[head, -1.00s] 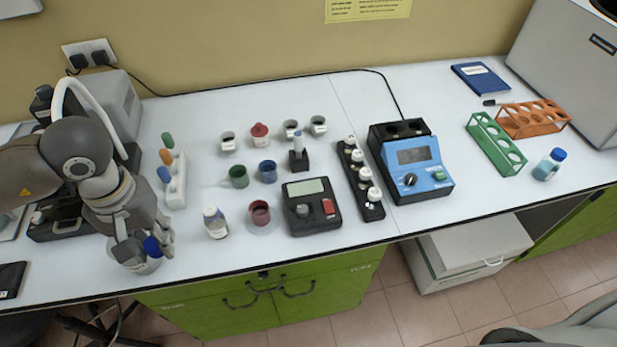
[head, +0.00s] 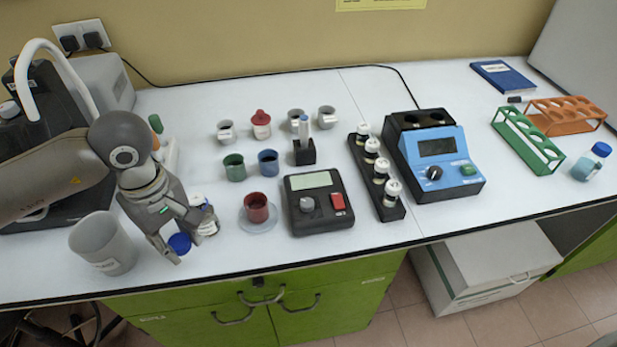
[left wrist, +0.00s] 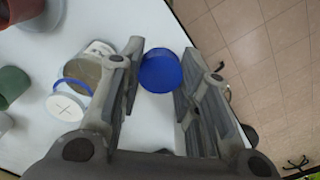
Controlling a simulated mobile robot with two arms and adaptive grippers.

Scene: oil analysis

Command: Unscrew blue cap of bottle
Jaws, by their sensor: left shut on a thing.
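My left gripper (head: 170,240) is shut on a round blue cap (head: 180,243) near the front edge of the bench. In the left wrist view the blue cap (left wrist: 160,72) sits between the two fingers; no bottle body shows under it. A small bottle (head: 207,218) with a white label stands just right of the gripper, partly hidden by it. In the left wrist view this bottle (left wrist: 68,102) shows a white top with a cross mark and a blue ring, beside the left finger. My right gripper is not in view.
A large grey beaker (head: 90,240) stands left of the gripper. A red cup (head: 256,208) on a clear dish, a black scale (head: 318,220) and a blue device (head: 440,150) stand to the right. The bench front between gripper and scale is fairly clear.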

